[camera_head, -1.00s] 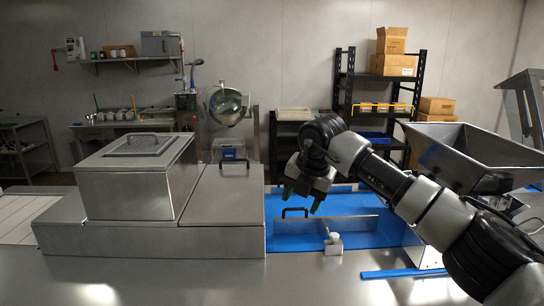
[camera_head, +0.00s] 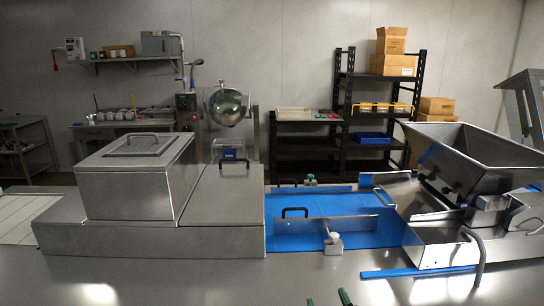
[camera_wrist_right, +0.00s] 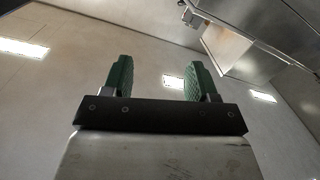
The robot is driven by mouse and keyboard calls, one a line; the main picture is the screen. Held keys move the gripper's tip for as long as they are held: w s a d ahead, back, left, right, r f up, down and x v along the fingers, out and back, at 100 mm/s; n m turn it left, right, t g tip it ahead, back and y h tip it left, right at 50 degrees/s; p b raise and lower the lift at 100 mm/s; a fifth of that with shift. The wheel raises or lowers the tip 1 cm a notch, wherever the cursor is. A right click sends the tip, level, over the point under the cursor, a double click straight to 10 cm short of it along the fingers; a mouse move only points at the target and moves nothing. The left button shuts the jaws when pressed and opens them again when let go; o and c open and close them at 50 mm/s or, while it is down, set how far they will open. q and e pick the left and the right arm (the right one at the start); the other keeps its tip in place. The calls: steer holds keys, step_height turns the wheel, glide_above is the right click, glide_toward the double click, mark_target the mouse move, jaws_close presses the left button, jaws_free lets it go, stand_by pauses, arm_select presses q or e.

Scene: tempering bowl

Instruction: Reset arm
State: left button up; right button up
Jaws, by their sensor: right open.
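My right gripper (camera_head: 328,299) shows only as two dark green fingertips at the bottom edge of the head view, low in front of the steel table. The rest of my right arm is out of that view. In the right wrist view the gripper (camera_wrist_right: 160,80) is open, its two green pads wide apart with nothing between them. Behind the pads are a pale panelled surface and bright lights. My left gripper is not in view.
A blue conveyor belt (camera_head: 328,206) with low metal guides runs between a steel box machine (camera_head: 222,210) at left and a steel hopper (camera_head: 480,150) at right. A bent metal bar (camera_head: 480,260) rises at front right. The front of the table (camera_head: 210,282) is clear.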

steer(key=s+d+f+m+g+h, duration=0.25)
steer(key=s+d+f+g, duration=0.45)
steer(key=s+f, duration=0.45)
steer(key=s+d+f+g, duration=0.15)
steer(key=s+g, duration=0.25)
steer(key=s, duration=0.4)
steer(key=s+d+f+g, duration=0.1)
steer(key=s+f+g, duration=0.2)
steer(key=s, duration=0.5)
step_height(320, 180, down, 35)
steer(key=g+b, duration=0.1)
steer(key=b, duration=0.9)
steer(key=s+d+f+b, duration=0.1)
steer(key=s+f+b, duration=0.2)
steer(key=s+f, duration=0.2)
steer(key=s+f+g+b, duration=0.1)
steer(key=s+f+b, duration=0.2)
steer(key=f, duration=0.9)
steer(key=s+d+f+b, duration=0.1)
steer(key=s+f+b, duration=0.2)
steer(key=s+f, duration=0.5)
steer(key=shift+d+f+g+y, duration=0.3)
steer(key=shift+d+f+y, duration=0.05)
steer(key=shift+f, duration=0.05)
steer(key=shift+s, duration=0.1)
